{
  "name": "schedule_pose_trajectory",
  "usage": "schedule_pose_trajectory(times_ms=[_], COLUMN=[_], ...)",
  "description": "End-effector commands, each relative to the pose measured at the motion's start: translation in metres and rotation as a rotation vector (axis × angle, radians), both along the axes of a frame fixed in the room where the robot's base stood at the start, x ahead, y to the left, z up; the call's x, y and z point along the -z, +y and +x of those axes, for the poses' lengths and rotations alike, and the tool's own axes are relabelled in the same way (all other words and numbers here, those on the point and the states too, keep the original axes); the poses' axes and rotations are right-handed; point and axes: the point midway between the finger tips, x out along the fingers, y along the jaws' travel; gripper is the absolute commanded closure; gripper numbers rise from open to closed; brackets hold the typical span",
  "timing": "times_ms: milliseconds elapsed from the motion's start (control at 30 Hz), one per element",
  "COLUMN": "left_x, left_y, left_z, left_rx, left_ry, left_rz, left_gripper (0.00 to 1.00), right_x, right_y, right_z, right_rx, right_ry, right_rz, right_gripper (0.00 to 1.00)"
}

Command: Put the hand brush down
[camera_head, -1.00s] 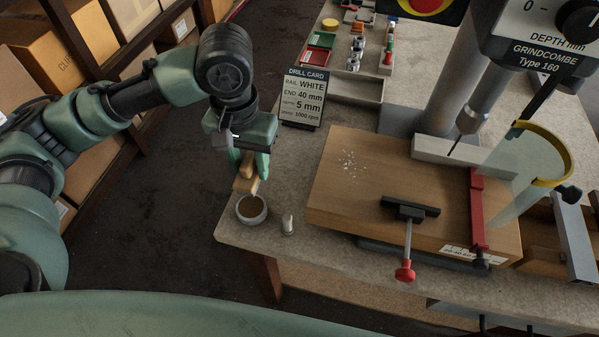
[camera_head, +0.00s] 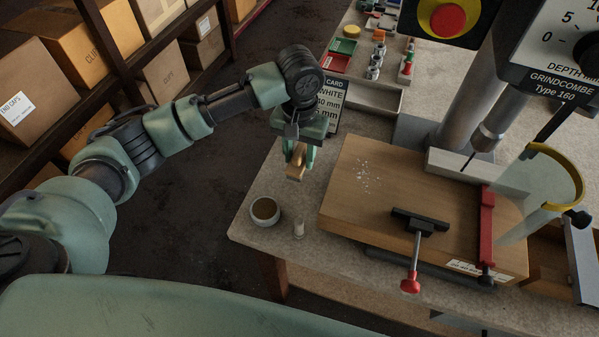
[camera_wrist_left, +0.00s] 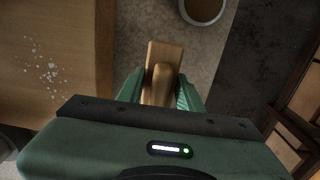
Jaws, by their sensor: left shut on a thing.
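The hand brush (camera_head: 295,172) has a wooden body and is held in my left gripper (camera_head: 300,157), over the table strip left of the wooden board. In the left wrist view the brush (camera_wrist_left: 164,60) lies between the two green fingers of my left gripper (camera_wrist_left: 160,92), which are shut on it. Its bristles are hidden, and I cannot tell whether it touches the table top (camera_head: 262,188). My right gripper is not in view.
A cup with brown contents (camera_head: 265,211) stands near the table's left edge, with a small pale cylinder (camera_head: 299,230) beside it. The wooden board (camera_head: 345,205) carries white shavings (camera_head: 364,177) and a black clamp (camera_head: 419,221). A drill card (camera_head: 331,100) stands behind the gripper.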

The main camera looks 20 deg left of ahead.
Motion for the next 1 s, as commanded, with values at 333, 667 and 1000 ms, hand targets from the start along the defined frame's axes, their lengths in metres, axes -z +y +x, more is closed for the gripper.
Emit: schedule_pose_trajectory(times_ms=[333,667,1000], left_x=[0.044,0.079,0.082], left_y=[0.000,0.000,0.000], left_z=[0.000,0.000,0.000], left_rx=[-0.001,0.000,0.000], left_ry=[0.001,-0.002,-0.001], left_rz=[0.000,0.000,-0.001], left_gripper=[1.00,1.00,0.62], right_x=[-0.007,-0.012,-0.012], right_y=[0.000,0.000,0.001], right_z=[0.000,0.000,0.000], right_rx=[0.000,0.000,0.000], right_ry=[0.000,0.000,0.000], right_rz=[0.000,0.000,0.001], right_gripper=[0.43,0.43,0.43])
